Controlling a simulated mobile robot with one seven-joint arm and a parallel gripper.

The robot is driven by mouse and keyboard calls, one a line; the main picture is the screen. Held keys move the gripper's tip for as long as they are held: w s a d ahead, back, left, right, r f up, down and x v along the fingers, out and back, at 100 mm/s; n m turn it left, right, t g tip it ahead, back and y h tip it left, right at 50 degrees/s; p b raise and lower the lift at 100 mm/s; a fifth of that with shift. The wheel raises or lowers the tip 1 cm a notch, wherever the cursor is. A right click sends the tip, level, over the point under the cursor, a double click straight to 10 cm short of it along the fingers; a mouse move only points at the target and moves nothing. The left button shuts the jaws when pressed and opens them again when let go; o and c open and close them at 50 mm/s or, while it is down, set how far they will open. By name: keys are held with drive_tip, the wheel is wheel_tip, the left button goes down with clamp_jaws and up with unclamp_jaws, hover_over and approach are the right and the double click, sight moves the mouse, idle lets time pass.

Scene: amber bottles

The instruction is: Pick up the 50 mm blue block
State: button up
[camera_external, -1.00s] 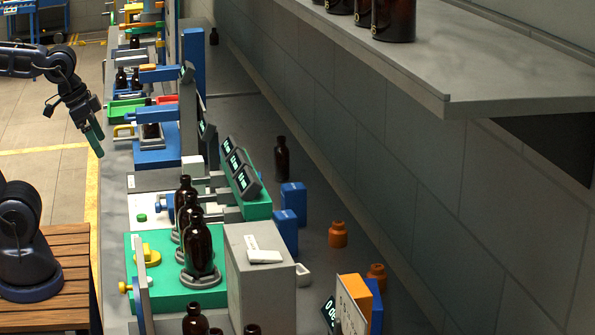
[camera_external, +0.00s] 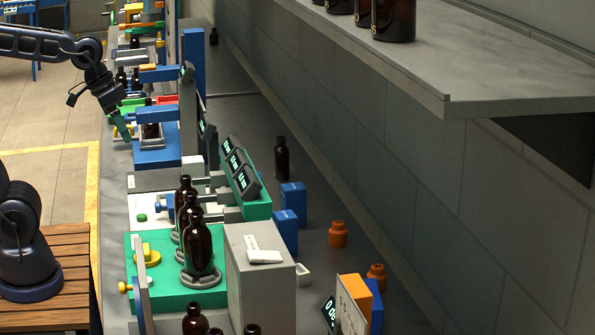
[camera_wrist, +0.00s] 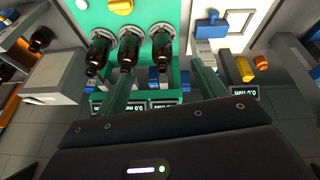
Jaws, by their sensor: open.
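Two blue blocks stand on the grey bench in the external view, right of the green display stand: a farther one (camera_external: 293,197) and a nearer one (camera_external: 285,230). I cannot tell from size which is 50 mm. Another blue piece (camera_external: 376,305) shows partly behind an orange block, nearer the camera. In the wrist view, small blue pieces (camera_wrist: 185,80) show beyond the bottles, between my fingers. My gripper (camera_external: 124,132) is tilted down over the bench's left edge, far left of the blue blocks. Its green fingers (camera_wrist: 163,66) are apart, with nothing held between them.
Several amber bottles (camera_external: 198,250) stand in a green fixture (camera_external: 160,298). An orange jar (camera_external: 338,235) is on the bench. A shelf (camera_external: 480,75) overhangs at right.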

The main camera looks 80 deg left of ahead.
drive_tip(key=w+a+f+n+h, duration=0.1)
drive_tip(key=w+a+f+n, duration=0.15)
drive_tip(key=w, duration=0.85)
drive_tip(key=w+a+f+n+g, duration=0.1)
drive_tip(key=w+f+n, duration=0.15)
drive_tip(key=w, duration=0.75)
drive_tip(key=w+a+f+n+h, duration=0.1)
drive_tip(key=w+a+f+n, duration=0.15)
drive_tip(key=w, duration=0.85)
drive_tip(key=n+g+h, duration=0.2)
drive_tip(key=n+g, duration=0.1)
drive_tip(key=n, duration=0.7)
approach(286, 212)
wheel_tip(286, 212, down, 2)
drive_tip(key=x, duration=0.6)
drive_tip(key=shift+w+d+r, duration=0.1)
drive_tip(key=shift+d+r, duration=0.05)
drive_tip(key=shift+d, duration=0.1)
drive_tip(key=shift+s+x, duration=0.15)
drive_tip(key=shift+x, duration=1.15)
drive_tip(key=shift+s+x, duration=0.15)
drive_tip(key=shift+x, duration=1.15)
drive_tip(key=shift+c, duration=0.2)
drive_tip(key=c, duration=1.1)
